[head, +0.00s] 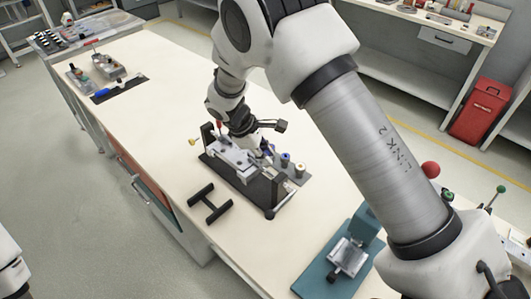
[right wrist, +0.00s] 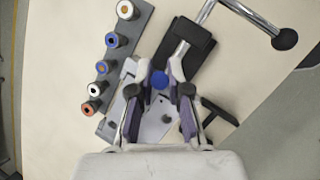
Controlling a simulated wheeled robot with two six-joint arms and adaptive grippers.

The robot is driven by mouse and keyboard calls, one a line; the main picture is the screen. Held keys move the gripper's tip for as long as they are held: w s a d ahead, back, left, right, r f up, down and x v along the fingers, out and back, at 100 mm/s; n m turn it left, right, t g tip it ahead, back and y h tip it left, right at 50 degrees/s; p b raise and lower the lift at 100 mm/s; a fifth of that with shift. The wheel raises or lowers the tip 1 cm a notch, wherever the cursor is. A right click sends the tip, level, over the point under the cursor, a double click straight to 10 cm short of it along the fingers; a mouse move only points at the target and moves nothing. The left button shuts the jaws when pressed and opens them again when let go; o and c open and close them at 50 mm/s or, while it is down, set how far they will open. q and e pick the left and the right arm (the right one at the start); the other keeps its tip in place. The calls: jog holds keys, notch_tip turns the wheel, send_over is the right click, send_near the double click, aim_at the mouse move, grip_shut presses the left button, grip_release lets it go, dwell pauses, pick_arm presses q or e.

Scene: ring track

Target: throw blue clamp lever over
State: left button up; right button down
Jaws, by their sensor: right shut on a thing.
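My right gripper (head: 262,142) is down at a dark fixture (head: 262,196) with grey metal parts on the table. In the right wrist view, the blue knob (right wrist: 158,79) of the clamp lever shows between the fingertips of my right gripper (right wrist: 159,92), which are shut on it. The lever's shaft is mostly hidden by the gripper, so its tilt cannot be told. A light grey plate (right wrist: 150,128) lies beneath the fingers. My left gripper is out of view.
A row of blue, white and orange-capped posts (right wrist: 112,40) stands close beside the gripper. A metal bar with a black ball end (right wrist: 285,39) lies on the other side. A black H-shaped piece (head: 210,203) and a teal fixture (head: 318,281) are nearby.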

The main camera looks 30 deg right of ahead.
jog(key=shift+w+a+r+g+p, duration=0.1)
jog(key=shift+w+r+g+p, duration=0.3)
jog(key=shift+p, duration=0.7)
jog(key=shift+w+g+h+p, duration=0.1)
jog(key=shift+g+h+p, duration=0.3)
jog(key=shift+g, duration=0.2)
jog(key=shift+w+a+f+n+g+h+b, duration=0.15)
jog(key=shift+w+f+n+g+h+b, duration=0.2)
jog(key=shift+g, duration=0.25)
jog(key=shift+w+r+g, duration=0.1)
jog(key=shift+r+g, duration=0.1)
jog(key=shift+g, duration=0.2)
jog(key=c, duration=1.1)
grip_release()
